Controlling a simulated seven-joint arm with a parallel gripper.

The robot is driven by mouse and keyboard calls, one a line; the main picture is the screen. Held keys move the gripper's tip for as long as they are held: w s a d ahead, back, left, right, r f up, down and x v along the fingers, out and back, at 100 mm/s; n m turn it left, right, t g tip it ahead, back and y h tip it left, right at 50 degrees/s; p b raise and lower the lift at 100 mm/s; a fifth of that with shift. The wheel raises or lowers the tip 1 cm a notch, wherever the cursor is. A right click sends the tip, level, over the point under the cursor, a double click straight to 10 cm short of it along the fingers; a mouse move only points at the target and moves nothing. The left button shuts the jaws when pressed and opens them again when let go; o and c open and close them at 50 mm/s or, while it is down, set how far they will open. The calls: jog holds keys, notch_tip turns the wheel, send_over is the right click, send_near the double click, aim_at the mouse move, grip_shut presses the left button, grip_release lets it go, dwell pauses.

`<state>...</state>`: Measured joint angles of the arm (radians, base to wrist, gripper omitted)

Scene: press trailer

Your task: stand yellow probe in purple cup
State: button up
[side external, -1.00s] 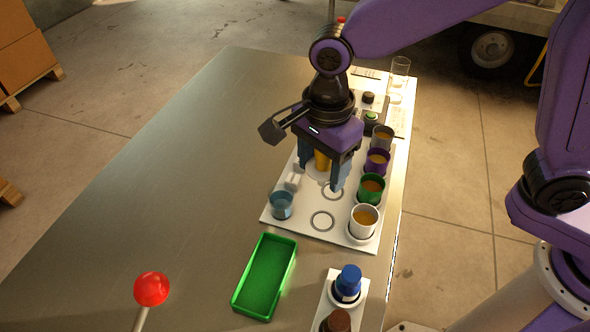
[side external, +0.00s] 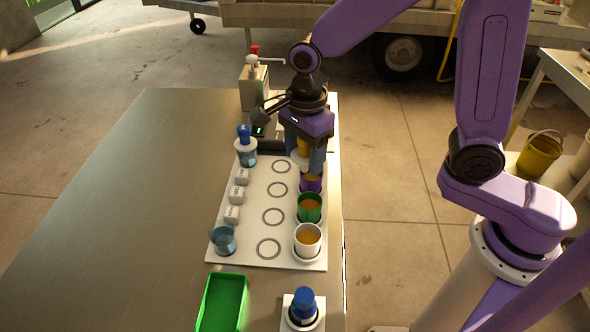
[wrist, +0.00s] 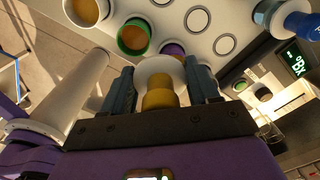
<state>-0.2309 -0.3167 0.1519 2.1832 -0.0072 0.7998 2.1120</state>
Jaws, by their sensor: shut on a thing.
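My gripper (side external: 303,160) is shut on the yellow probe (side external: 303,146) and holds it upright at the right column of the white plate. The probe's yellow body (wrist: 159,92) sits between the fingers in the wrist view, with a wide white collar (wrist: 158,68) beyond it. The purple cup (side external: 311,185) holds amber liquid and stands just below the fingers. Its rim (wrist: 171,49) shows partly behind the collar in the wrist view. The probe's lower end is hidden, so I cannot tell whether it is inside the cup.
The green cup (side external: 310,208) and white cup (side external: 308,240) stand nearer on the white plate (side external: 256,190). A blue-topped probe (side external: 245,140) and a clear blue cup (side external: 223,240) are on the left. A green tray (side external: 222,302) and another blue-topped item (side external: 303,306) lie in front. The table's left is clear.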

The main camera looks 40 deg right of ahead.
jog(key=shift+m, duration=0.6)
jog(key=shift+w+d+f, duration=0.3)
jog(key=shift+d+f, duration=0.35)
jog(key=shift+f, duration=0.55)
jog(key=shift+w+d+f, duration=0.35)
jog(key=shift+d+f, duration=0.25)
jog(key=shift+f, duration=0.65)
jog(key=shift+w+d+f, duration=0.3)
jog(key=shift+d+f, duration=0.35)
jog(key=shift+f, duration=0.55)
jog(key=shift+f, duration=0.6)
jog(key=o, duration=0.8)
jog(key=shift+r, duration=5.55)
jog(key=shift+r, duration=0.1)
